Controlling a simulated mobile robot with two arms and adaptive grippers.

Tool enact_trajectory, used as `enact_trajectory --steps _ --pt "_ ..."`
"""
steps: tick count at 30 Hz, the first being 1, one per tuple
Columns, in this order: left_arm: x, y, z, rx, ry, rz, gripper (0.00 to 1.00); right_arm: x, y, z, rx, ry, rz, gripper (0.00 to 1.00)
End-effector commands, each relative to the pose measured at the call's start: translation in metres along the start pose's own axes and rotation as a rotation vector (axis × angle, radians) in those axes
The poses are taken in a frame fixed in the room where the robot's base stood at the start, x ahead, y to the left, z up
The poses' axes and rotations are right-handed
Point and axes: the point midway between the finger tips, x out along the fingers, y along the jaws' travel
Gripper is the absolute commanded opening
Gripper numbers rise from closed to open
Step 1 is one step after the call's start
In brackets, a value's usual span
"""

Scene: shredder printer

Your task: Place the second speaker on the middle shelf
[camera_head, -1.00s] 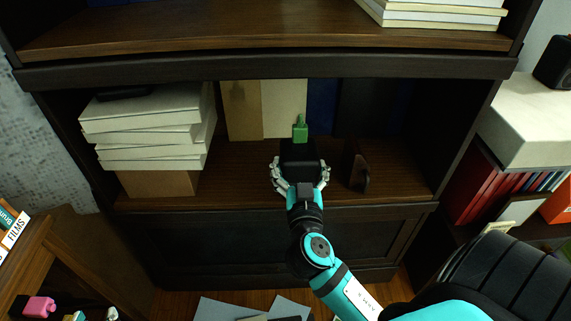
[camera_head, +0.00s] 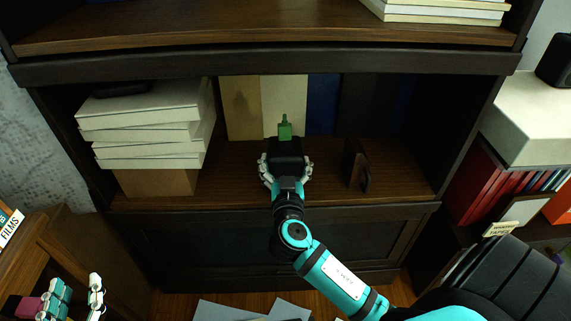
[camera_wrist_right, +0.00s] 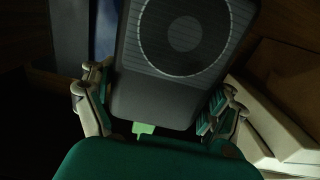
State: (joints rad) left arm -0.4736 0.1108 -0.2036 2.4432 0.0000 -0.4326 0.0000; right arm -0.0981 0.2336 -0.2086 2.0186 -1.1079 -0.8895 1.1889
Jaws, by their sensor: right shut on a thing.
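A black speaker (camera_head: 285,150) is between the fingers of my right gripper (camera_head: 286,168), inside the middle shelf (camera_head: 230,178). The right wrist view shows the speaker's round driver (camera_wrist_right: 184,45), with my right gripper's fingers (camera_wrist_right: 160,112) on both sides of it. I cannot tell whether the speaker touches the shelf board. My left gripper (camera_head: 76,297) shows at the bottom left corner, fingers apart and nothing visible between them. Another black speaker-like box (camera_head: 555,62) stands at the far right.
A green figure (camera_head: 285,128) shows just behind the held speaker. A stack of pale books (camera_head: 150,130) is on the shelf's left. A dark brown upright piece (camera_head: 355,163) stands to the right. Tall books (camera_head: 285,105) line the back. Bare board lies on either side of the speaker.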

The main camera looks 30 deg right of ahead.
Motion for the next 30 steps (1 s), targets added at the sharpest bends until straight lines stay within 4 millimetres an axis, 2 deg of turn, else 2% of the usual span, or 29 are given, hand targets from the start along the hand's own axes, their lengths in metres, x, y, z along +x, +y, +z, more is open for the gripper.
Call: enact_trajectory --steps 2,3,5,17,20,30 --pt "0.000 0.000 0.000 0.000 -0.001 0.000 0.40 0.000 0.000 -0.002 0.000 0.003 0.000 0.35" --pt "0.000 0.000 0.000 0.000 -0.002 0.000 0.40 0.000 0.000 0.000 0.000 -0.001 0.000 0.90" --pt "0.000 0.000 0.000 0.000 -0.002 0.000 0.40 0.000 0.000 0.000 0.000 -0.001 0.000 0.98" --pt "0.000 0.000 0.000 0.000 -0.003 0.000 0.40 -0.005 0.000 0.000 0.001 -0.002 -0.001 1.00" --pt "0.000 0.000 0.001 0.000 -0.006 0.000 0.40 -0.018 0.000 0.001 0.001 -0.004 -0.002 1.00" --pt "0.000 0.000 -0.005 -0.001 0.037 0.001 0.40 -0.089 0.000 0.001 0.003 -0.005 0.000 1.00"
